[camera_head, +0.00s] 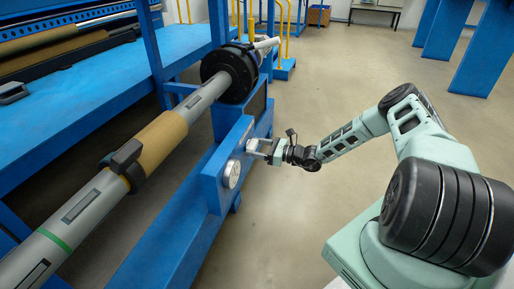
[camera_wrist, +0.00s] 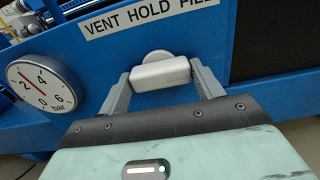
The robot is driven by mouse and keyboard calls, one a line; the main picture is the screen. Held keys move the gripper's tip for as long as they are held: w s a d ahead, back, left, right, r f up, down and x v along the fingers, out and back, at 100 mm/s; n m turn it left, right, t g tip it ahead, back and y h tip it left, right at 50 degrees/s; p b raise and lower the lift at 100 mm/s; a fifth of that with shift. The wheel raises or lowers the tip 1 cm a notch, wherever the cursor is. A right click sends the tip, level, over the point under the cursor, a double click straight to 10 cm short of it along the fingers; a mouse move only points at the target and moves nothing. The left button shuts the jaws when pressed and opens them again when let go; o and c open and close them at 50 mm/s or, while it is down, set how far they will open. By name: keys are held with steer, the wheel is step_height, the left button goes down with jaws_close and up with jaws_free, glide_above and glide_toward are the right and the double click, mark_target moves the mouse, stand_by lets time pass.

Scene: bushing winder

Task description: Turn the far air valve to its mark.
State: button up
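The air valve's handle (camera_wrist: 160,74) is a pale grey bar in front of a round hub on a blue panel. It sits below a white label (camera_wrist: 150,18) that reads "VENT HOLD" and a cut-off third word, apparently "FILL". My gripper (camera_wrist: 161,80) has one grey finger against each end of the bar, with no clear gap at either side. In the head view, my gripper (camera_head: 264,148) reaches the panel's far part from the right, and its fingers largely hide the handle. The valve's mark cannot be made out.
A round pressure gauge (camera_wrist: 41,86) marked in bar is left of the valve; a white dial (camera_head: 232,174) shows nearer on the blue frame (camera_head: 212,190). A long grey shaft (camera_head: 85,212) with a tan winding (camera_head: 160,140) runs alongside.

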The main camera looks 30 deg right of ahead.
steer(key=o, duration=0.3)
steer(key=shift+s+d, duration=0.15)
steer(key=shift+s, duration=0.05)
steer(key=p+v, duration=0.5)
steer(key=v, duration=1.2)
steer(key=shift+f, duration=0.1)
